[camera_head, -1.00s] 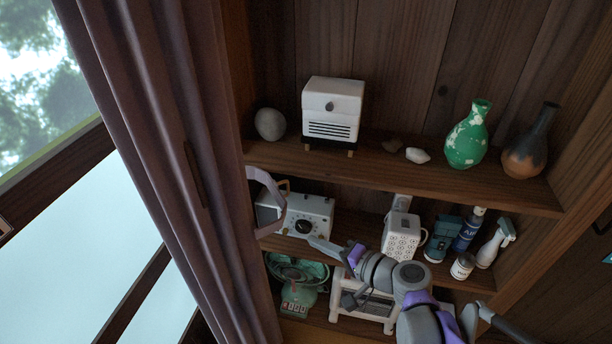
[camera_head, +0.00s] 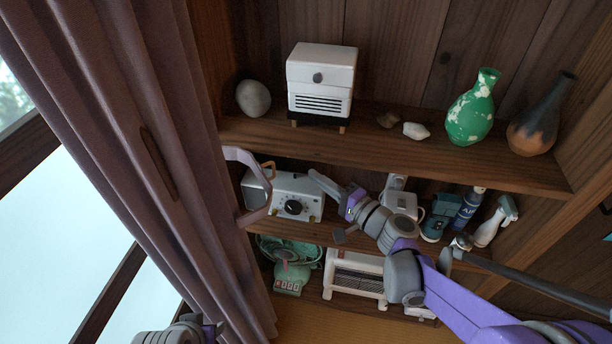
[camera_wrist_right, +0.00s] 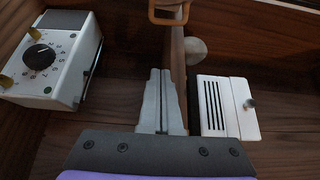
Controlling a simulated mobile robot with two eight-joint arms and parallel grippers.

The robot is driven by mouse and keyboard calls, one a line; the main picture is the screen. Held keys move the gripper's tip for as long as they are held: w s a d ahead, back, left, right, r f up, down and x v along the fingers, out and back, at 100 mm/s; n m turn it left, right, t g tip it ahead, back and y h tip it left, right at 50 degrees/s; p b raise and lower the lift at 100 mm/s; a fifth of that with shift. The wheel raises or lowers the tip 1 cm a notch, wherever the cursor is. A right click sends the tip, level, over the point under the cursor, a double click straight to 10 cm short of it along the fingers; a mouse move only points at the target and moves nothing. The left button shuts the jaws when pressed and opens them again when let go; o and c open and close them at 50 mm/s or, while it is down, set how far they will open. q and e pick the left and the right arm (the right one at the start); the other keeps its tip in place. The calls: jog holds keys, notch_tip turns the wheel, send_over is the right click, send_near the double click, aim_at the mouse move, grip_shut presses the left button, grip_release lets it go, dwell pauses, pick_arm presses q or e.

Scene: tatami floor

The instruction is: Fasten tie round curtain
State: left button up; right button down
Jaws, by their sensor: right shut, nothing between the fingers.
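The mauve curtain (camera_head: 130,120) hangs in long folds at the left of the head view. A pale lavender tie (camera_head: 264,187) sticks out from its right edge as an open, curved band in front of the shelf. My right gripper (camera_head: 318,181) is shut and empty, to the right of the tie and apart from it. Its closed fingers (camera_wrist_right: 163,100) also show in the right wrist view, with nothing between them. A part of my left arm's end (camera_head: 185,331) shows at the bottom edge; its fingers cannot be made out. The tie's far end is hidden at the curtain.
A wooden shelf (camera_head: 400,150) stands behind, with a white radio (camera_head: 290,197), a white cabinet-like box (camera_head: 321,80), a round stone (camera_head: 253,98), a green vase (camera_head: 472,110) and a dark vase (camera_head: 540,120). A window (camera_head: 75,240) lies left.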

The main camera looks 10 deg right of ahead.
jog(key=x, duration=0.9)
pick_arm(q)
jog(key=shift+r, duration=0.1)
pick_arm(e)
jog(key=s+a, duration=0.2)
jog(key=s, duration=0.1)
jog(key=shift+s, duration=0.35)
pick_arm(q)
jog(key=shift+a, duration=0.15)
pick_arm(e)
jog(key=shift+s, duration=0.15)
